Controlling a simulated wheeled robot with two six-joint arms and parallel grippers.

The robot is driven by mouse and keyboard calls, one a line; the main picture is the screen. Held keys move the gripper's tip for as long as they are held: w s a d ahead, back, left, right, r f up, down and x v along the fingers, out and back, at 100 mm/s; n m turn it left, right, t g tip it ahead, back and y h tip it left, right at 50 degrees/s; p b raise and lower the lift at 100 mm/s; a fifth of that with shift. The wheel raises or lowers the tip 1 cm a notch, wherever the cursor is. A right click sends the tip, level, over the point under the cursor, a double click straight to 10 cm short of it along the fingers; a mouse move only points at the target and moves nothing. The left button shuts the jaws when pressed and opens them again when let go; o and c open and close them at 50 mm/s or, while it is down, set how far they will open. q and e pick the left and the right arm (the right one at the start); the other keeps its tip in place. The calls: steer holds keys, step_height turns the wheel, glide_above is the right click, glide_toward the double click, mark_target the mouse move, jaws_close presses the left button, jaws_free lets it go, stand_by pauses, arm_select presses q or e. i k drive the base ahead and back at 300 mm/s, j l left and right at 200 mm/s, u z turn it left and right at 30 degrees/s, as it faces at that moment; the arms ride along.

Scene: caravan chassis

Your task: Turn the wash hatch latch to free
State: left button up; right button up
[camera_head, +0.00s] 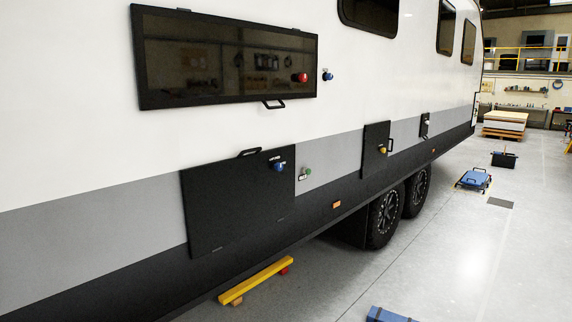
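Several dark hatches are set in the caravan's side, and I cannot tell by label which is the wash hatch. A large black lower hatch (235,208) has a handle (248,152) on its top edge and a blue knob (279,167) at its upper right, under a small label too small to read. A green knob (308,171) sits on the grey wall just right of it. A smaller black hatch (374,155) farther along has a yellow knob (382,150). A tiny hatch (424,125) lies beyond it. All look closed. Neither gripper is in view.
A wide dark glossy panel (190,60) above has a red knob (301,77), with a blue knob (327,75) on the wall beside it. A yellow beam (256,279) lies on the floor below. Wheels (386,214), a blue object (388,314) and a blue cart (476,179) stand right; grey floor between is clear.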

mark_target(278, 166)
steer(key=i+l, duration=0.2)
steer(key=i, duration=0.2)
steer(key=i+l+z, duration=0.1)
steer(key=i+l, duration=0.15)
steer(key=i, duration=0.15)
steer(key=i+l, duration=0.15)
steer(key=i, duration=0.25)
steer(key=i+l+z, duration=0.1)
steer(key=i, duration=0.3)
steer(key=l, duration=0.1)
